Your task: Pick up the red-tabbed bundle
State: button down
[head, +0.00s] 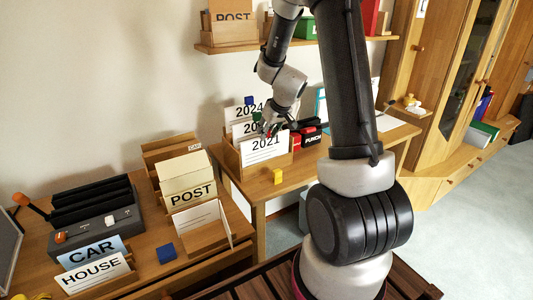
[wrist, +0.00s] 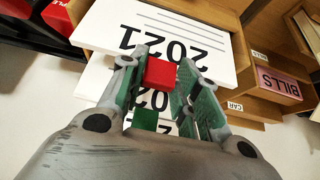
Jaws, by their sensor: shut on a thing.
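The red-tabbed bundle is the white 2021 card (head: 265,152), at the front of a wooden holder (head: 232,158) on the far desk. In the wrist view the 2021 card (wrist: 110,25) shows upside down, with its red tab (wrist: 160,73) between my fingers. My gripper (head: 268,130) is above the card, pointing down. In the wrist view my gripper (wrist: 160,75) is shut on the red tab. Behind stand another white card with a green tab (wrist: 145,120) and a 2024 card (head: 240,111) with a blue tab (head: 249,100). I cannot tell whether the card is clear of the holder's bottom.
A red punch box (head: 311,137) and a stapler-like black item sit right of the holder. A yellow block (head: 278,176) lies in front. A POST box (head: 187,183), a CAR card (head: 92,252) and a blue block (head: 166,253) are on the near desk. A shelf (head: 230,47) hangs above.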

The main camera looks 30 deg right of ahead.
jog(key=shift+r, duration=1.5)
notch_tip(320, 180, up, 8)
dwell(0.5)
jog(key=shift+s+f, duration=0.1)
dwell(0.4)
